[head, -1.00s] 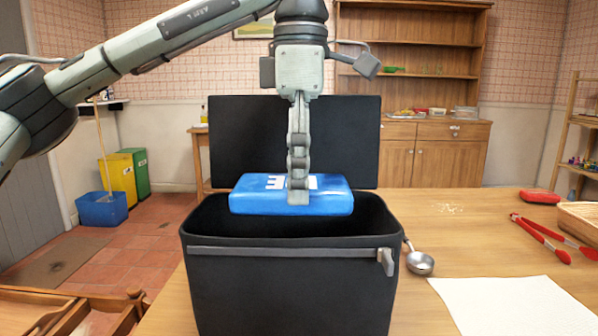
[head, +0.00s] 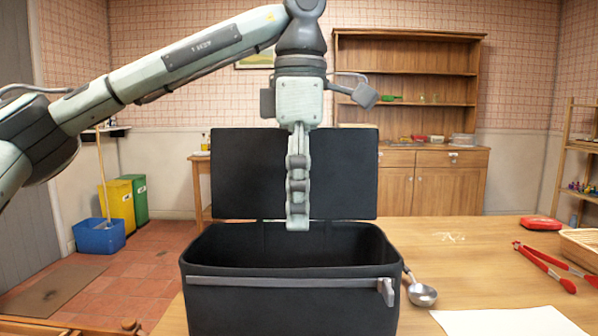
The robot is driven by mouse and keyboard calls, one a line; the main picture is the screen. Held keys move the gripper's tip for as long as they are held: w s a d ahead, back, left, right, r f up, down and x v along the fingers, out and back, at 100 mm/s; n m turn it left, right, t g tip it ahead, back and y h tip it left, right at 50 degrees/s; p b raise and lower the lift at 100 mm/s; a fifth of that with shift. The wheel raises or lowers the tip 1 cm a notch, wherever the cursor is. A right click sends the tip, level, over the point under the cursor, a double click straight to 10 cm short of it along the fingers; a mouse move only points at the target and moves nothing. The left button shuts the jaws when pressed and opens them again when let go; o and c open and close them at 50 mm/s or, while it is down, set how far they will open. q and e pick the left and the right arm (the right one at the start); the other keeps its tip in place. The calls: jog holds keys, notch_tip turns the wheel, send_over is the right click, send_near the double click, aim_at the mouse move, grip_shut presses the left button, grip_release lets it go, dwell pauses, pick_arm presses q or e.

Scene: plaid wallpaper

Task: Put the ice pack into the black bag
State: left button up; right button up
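The black bag (head: 290,312) stands at the front of the table with its lid (head: 235,175) raised behind it. Its mouth is open, and the inside is dark. The blue ice pack does not show; the bag's front wall hides the bottom, so I cannot see it inside. My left gripper (head: 298,226) points straight down over the bag's mouth, its tips near the height of the back rim. Its fingers are seen edge-on, with nothing between or below them. My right gripper is not in view.
A metal scoop (head: 422,295) lies close to the bag's right side. Red tongs (head: 545,268), a red case (head: 541,223), a basket (head: 580,243) and a white sheet (head: 510,321) are farther right. The table between is mostly clear.

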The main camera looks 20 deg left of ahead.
pick_arm(q)
notch_tip(320, 180, up, 12)
jog(key=shift+f, duration=0.25)
jog(key=shift+d, duration=0.1)
dwell(0.6)
